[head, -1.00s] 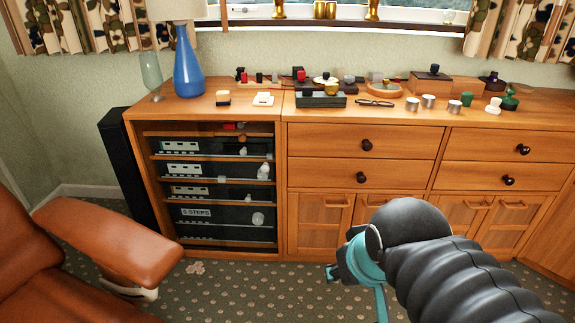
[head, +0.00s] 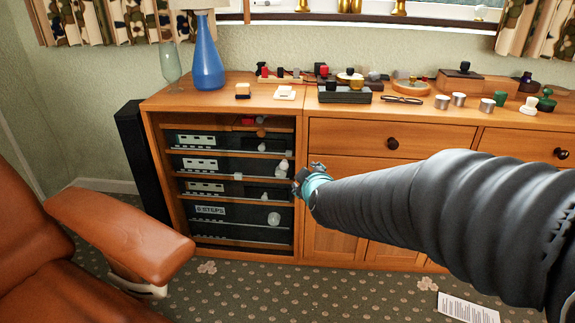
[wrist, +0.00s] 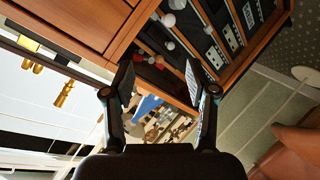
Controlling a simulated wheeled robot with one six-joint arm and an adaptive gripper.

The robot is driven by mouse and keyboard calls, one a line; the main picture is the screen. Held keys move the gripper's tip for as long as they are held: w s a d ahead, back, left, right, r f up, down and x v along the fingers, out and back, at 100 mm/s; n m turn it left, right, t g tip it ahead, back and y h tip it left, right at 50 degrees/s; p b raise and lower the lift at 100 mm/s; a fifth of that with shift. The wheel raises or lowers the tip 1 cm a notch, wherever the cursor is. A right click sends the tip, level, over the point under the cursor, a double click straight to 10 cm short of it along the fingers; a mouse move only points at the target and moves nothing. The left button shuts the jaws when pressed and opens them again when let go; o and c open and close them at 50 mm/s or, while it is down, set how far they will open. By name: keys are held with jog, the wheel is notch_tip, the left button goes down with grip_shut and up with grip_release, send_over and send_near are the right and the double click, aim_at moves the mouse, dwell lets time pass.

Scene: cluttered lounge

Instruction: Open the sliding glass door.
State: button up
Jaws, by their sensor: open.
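The sliding glass door (head: 245,232) fronts the dark hi-fi compartment at the left of the wooden sideboard in the head view. Its clear pane is hard to make out, and I cannot tell its edges or a handle. Hi-fi units on shelves show behind it. My gripper (head: 303,180) is near the compartment's right edge, in front of it; I cannot tell whether it touches. In the wrist view my gripper (wrist: 158,72) has its two fingers apart with nothing held between them. The compartment (wrist: 218,45) shows tilted beyond the fingers at the upper right.
A brown leather armchair (head: 120,235) stands at the left front. A black speaker (head: 138,160) is beside the sideboard. A blue lamp (head: 207,60) and small items stand on top. Patterned carpet is clear before the compartment; a paper sheet (head: 467,308) lies at the right.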

jog(key=w+a+f+n+t+h+b, duration=0.1)
jog(key=w+a+f+n+t+b, duration=0.15)
jog(key=w+a+f, duration=0.3)
jog(key=n+t+h, duration=0.2)
jog(key=n, duration=0.2)
send_near(284, 168)
jog(key=w, duration=1.1)
jog(key=shift+f+b, duration=0.1)
jog(key=shift+b, duration=0.3)
grip_shut()
